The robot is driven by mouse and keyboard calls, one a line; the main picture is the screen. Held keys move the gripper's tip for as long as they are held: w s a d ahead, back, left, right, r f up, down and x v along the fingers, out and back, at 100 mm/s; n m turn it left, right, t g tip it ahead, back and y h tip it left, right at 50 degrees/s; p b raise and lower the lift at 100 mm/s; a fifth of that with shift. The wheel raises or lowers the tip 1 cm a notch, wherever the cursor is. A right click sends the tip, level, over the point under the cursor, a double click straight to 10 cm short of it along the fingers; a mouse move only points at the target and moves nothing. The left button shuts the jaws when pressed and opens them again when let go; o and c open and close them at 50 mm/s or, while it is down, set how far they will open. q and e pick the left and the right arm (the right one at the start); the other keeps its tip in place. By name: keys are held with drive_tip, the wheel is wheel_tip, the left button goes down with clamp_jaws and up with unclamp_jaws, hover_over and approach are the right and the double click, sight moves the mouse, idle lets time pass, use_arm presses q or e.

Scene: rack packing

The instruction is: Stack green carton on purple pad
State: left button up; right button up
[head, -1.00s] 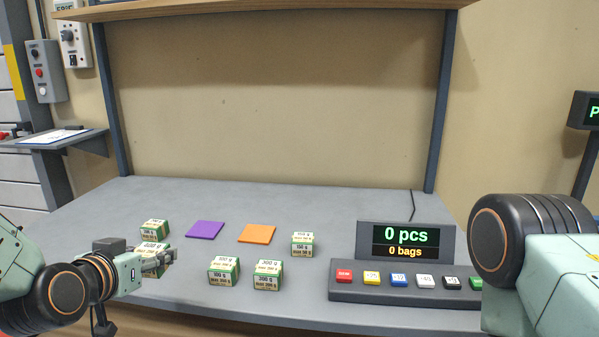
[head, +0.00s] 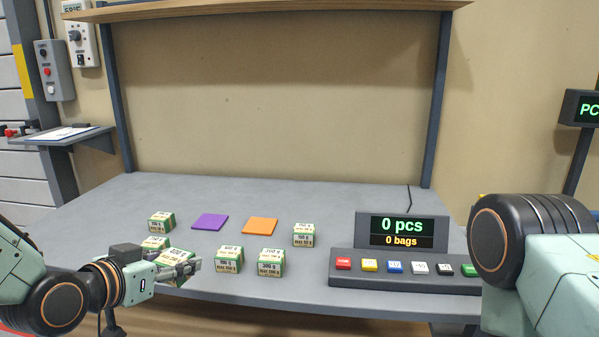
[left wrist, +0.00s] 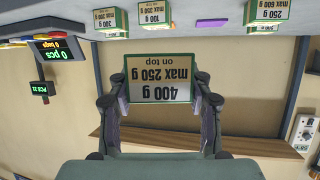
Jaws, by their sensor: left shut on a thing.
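My left gripper (head: 190,266) is shut on a green-and-cream carton (head: 174,257) near the front left of the table. In the left wrist view the held carton (left wrist: 160,78) sits between both fingers, its label reading 400 g, max 250 g on top. Whether it touches the table is hard to tell. The purple pad (head: 210,222) lies flat and bare on the table, behind and right of the gripper. My right gripper is out of view; only my right arm shows.
Similar green-and-cream cartons stand at the left (head: 161,222), beside the held one (head: 155,243), at front middle (head: 229,260) (head: 271,262) and farther right (head: 303,235). An orange pad (head: 259,227) is bare. A display with a button panel (head: 402,260) stands right. The table's back is clear.

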use_arm(q)
drive_tip(key=s+d+f+m+g+h, duration=0.2)
drive_tip(key=s+f+m+h, duration=0.1)
drive_tip(key=s, duration=0.3)
drive_tip(key=s+d+f+m+g+h, duration=0.1)
drive_tip(key=s+f+m+g+h, duration=0.1)
drive_tip(key=s+f+m+h, duration=0.1)
drive_tip(key=s+f+m, duration=0.1)
drive_tip(key=s+f, duration=0.1)
drive_tip(key=s, duration=0.1)
drive_tip(key=shift+d+f+g, duration=0.3)
drive_tip(key=shift+d+f, duration=0.05)
drive_tip(key=shift+f, duration=0.05)
drive_tip(key=shift+w, duration=0.1)
idle(1.5)
